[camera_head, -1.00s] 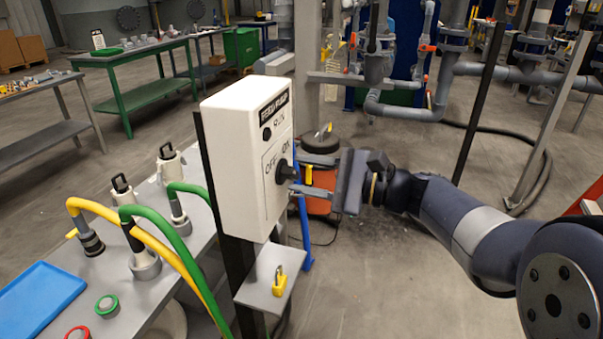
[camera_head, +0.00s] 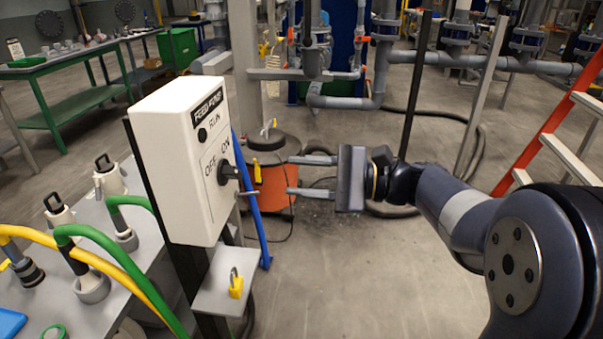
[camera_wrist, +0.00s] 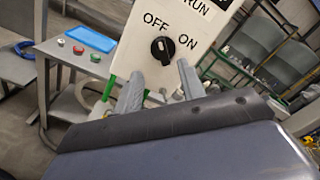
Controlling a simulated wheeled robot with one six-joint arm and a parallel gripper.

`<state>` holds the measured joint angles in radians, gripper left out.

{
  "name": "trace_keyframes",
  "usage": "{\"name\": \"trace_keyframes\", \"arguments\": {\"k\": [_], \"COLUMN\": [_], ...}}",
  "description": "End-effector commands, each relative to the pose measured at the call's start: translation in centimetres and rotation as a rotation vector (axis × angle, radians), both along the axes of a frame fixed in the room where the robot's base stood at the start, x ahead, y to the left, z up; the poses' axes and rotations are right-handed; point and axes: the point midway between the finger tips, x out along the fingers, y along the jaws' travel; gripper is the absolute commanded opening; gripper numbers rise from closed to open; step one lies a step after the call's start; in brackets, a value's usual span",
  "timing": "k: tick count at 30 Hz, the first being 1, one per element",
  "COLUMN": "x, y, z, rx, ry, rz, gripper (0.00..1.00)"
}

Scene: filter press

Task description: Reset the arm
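My gripper (camera_head: 290,175) is open and empty, with its two fingers apart and pointing left at the white control box (camera_head: 180,160). A gap of clear air lies between the fingertips and the box's black OFF/ON knob (camera_head: 228,174). In the wrist view, the knob (camera_wrist: 162,50) shows beyond and between the two fingers (camera_wrist: 160,72), with the OFF and ON labels above it. I cannot tell for sure which label the knob points to.
A small shelf with a yellow padlock (camera_head: 236,284) sits below the box. A bench with green and yellow hoses (camera_head: 110,262) is at left. An orange-and-black vacuum (camera_head: 270,185) stands behind the fingers. An orange ladder (camera_head: 548,135) is at right. Floor below the gripper is clear.

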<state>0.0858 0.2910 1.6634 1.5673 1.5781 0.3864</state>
Motion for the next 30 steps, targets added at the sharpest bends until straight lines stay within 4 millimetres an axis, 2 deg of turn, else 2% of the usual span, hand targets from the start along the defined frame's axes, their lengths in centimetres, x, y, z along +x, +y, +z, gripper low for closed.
{"name": "trace_keyframes", "arguments": {"k": [5, 8, 18, 24, 27, 30], "x": [0.1, 0.1, 0.5, 0.8, 0.8, 0.9], "y": [0.8, 2.0, 7.7, 10.3, 11.0, 10.8], "z": [0.0, 0.0, 0.0, 0.0, 0.1, 0.2], "rx": [0.0, 0.001, 0.0, 0.0, 0.001, 0.001], "ry": [0.0, 0.0, 0.0, 0.0, 0.002, 0.019], "rz": [0.001, 0.003, 0.004, 0.003, 0.001, -0.001], "gripper": [0.38, 0.38, 0.38, 0.38, 0.38, 0.38]}}
